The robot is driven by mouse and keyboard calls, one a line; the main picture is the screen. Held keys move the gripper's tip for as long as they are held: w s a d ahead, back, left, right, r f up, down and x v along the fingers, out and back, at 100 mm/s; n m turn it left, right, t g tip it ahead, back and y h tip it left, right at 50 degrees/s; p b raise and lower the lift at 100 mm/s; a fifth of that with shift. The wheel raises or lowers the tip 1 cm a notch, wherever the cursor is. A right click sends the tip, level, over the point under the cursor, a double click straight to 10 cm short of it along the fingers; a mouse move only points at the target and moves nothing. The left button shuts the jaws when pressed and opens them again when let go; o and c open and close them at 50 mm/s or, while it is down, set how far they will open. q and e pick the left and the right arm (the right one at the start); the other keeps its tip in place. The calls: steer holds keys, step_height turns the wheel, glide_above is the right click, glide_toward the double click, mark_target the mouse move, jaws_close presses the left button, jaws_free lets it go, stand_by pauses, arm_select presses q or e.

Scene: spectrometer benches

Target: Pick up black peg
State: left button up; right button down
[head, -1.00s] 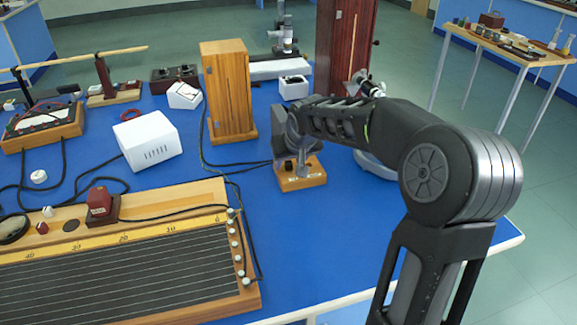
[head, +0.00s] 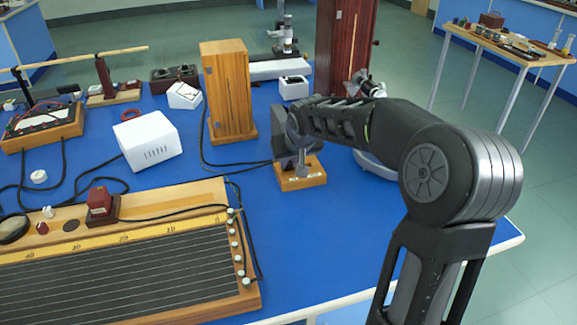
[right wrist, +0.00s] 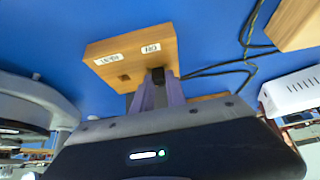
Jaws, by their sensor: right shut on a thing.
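The black peg (right wrist: 158,74) shows in the right wrist view as a small dark piece between my right gripper's fingers. My right gripper (right wrist: 156,92) is shut on it. The peg is at the edge of a small wooden block (right wrist: 130,48) with white labels; I cannot tell whether it still sits in the block. A dark square spot shows on the block to the left of the fingers. In the head view the right gripper (head: 302,167) is just over the block (head: 302,181), and the arm hides part of it. My left gripper is not in view.
A tall wooden box (head: 228,92) stands left of the arm, and a dark red cabinet (head: 343,50) stands behind it. A white box (head: 148,140) and a wire board (head: 120,270) are to the left. Blue tabletop is free in front of the block.

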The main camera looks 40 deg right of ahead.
mark_target(289, 164)
steer(key=shift+r, duration=0.1)
step_height(289, 164, up, 10)
steer(key=p, duration=0.1)
stand_by(0.5)
stand_by(0.6)
steer(key=shift+r+p, duration=1.25)
steer(key=shift+r, duration=0.15)
steer(key=s+d+f+m+g+h+p, duration=0.1)
steer(key=d+f+m+h+p, duration=0.1)
steer(key=d+f+m+p, duration=0.2)
step_height(289, 164, down, 2)
steer(key=shift+s+d+f+m+p, duration=0.1)
steer(key=shift+s+d+m+p, duration=0.35)
steer(key=shift+p, duration=0.7)
